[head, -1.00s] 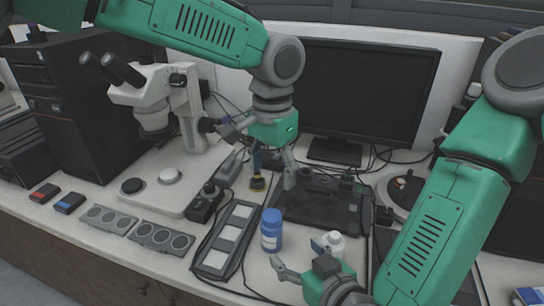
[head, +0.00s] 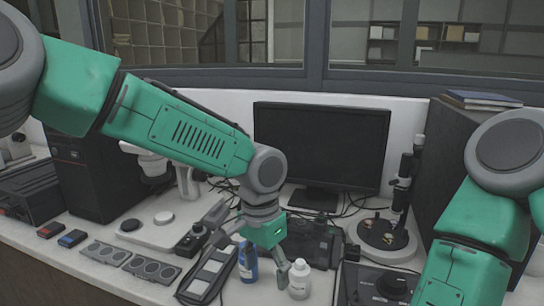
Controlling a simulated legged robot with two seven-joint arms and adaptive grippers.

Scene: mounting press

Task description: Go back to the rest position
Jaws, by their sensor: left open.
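My left gripper (head: 259,254) is open, pointing down over the bench near the middle of the head view, with nothing seen between its fingers. A blue bottle (head: 248,265) stands upright below and just left of it, partly hidden by the gripper. A white bottle (head: 299,280) with a white cap stands upright close to its right finger. I cannot tell whether the finger touches it. My right arm comes in at the right edge, and its gripper is out of view.
A monitor (head: 320,148) stands behind the left gripper. A microscope (head: 150,160) is at the left, partly covered by my left arm. A round-based stand (head: 385,235) and a dark device with a knob (head: 385,285) are at the right. A slide tray (head: 205,277) lies front centre.

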